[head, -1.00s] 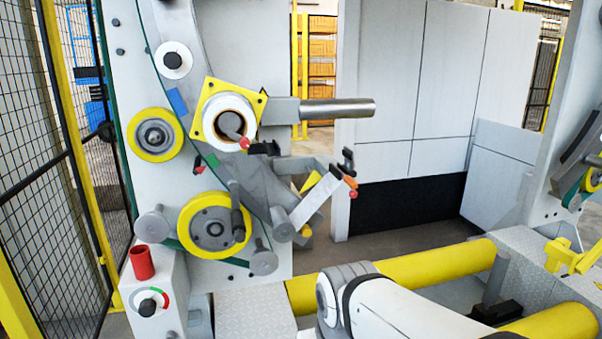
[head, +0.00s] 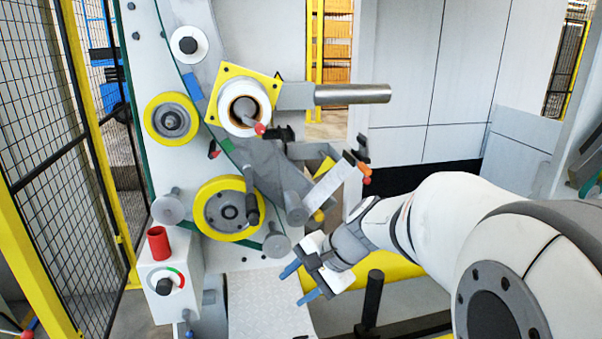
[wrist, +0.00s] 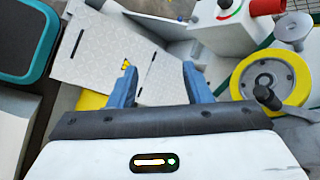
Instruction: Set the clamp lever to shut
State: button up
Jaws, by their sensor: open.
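Several handles show on the machine, and I cannot tell for sure which is the clamp lever. A grey lever with a red ball end (head: 258,128) sticks out of the white roll on the yellow square plate (head: 215,107). A dark handle (head: 251,195) stands at the lower yellow wheel (head: 222,221); it also shows in the wrist view (wrist: 266,97). A pale arm with an orange tip (head: 364,170) is to its right. My gripper (head: 297,284) is open and empty, its blue fingers apart, below and right of the wheel, touching no lever. In the wrist view its fingertips (wrist: 158,75) frame floor plating.
A control box (head: 178,262) with a black knob on a red-green scale and a red cylinder (head: 158,243) stands lower left. Mesh fencing (head: 40,150) is at the left. A metal bar (head: 352,94) juts right from the machine.

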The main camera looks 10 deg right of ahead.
jog(key=w+d+r+m+t+y, duration=0.1)
jog(key=w+d+r+m+t, duration=0.1)
jog(key=w+m, duration=0.3)
jog(key=w+d+r+m+t+y, duration=0.1)
jog(key=w+d+m+t, duration=0.1)
jog(key=w, duration=0.4)
jog(key=m+t+h+p, duration=0.4)
jog(key=m+t, duration=0.6)
jog(key=m, duration=0.7)
send_near(367, 181)
jog(key=shift+h, duration=0.5)
jog(key=b+x, duration=0.1)
jog(key=x, duration=0.4)
jog(key=shift+w+a, duration=0.1)
jog(key=shift+a, duration=0.15)
jog(key=x, duration=0.2)
jog(key=p+x, duration=0.1)
jog(key=x, duration=0.4)
jog(key=shift+w+d, duration=0.2)
jog(key=shift+w, duration=0.2)
jog(key=shift+c, duration=0.6)
grip_shut()
